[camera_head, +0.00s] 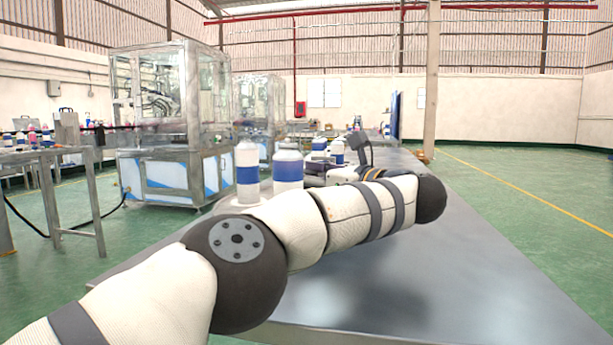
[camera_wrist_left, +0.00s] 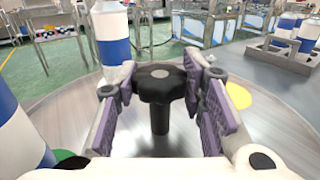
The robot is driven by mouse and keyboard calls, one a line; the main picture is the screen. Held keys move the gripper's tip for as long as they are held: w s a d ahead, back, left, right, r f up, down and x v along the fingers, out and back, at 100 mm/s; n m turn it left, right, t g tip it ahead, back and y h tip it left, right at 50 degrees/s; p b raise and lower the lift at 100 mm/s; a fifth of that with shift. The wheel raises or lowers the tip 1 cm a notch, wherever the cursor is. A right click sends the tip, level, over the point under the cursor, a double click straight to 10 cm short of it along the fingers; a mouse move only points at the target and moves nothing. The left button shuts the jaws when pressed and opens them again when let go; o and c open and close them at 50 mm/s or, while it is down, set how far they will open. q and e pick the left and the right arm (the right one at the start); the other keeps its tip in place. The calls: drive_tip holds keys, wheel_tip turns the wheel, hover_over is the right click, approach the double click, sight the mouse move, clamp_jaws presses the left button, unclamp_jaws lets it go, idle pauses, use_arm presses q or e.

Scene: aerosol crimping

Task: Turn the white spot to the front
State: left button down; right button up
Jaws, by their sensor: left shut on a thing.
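The round metal turntable (camera_wrist_left: 265,120) fills the lower part of the left wrist view. A black lobed knob (camera_wrist_left: 160,82) with a grey centre stands upright at its middle. My left gripper (camera_wrist_left: 158,95) has its purple pads on either side of the knob and is shut on it. A yellow spot (camera_wrist_left: 238,95) lies on the disc right of the gripper. A green spot (camera_wrist_left: 72,162) is partly hidden at lower left. I see no white spot. In the head view my left arm hides most of the turntable (camera_head: 226,206). My right gripper is not in view.
White bottles with blue bands (camera_head: 247,172) (camera_head: 288,170) stand by the turntable, one close left of the gripper (camera_wrist_left: 112,35). More bottles stand in a metal holder (camera_wrist_left: 283,55). The grey table (camera_head: 480,290) is clear at right. A glass-walled machine (camera_head: 165,110) stands at left.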

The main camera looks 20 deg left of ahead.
use_arm(q)
drive_tip(key=c, duration=1)
unclamp_jaws()
drive_tip(key=shift+a+r, duration=0.1)
drive_tip(key=shift+a, duration=0.1)
drive_tip(key=shift+d, duration=0.1)
drive_tip(key=v, duration=1.2)
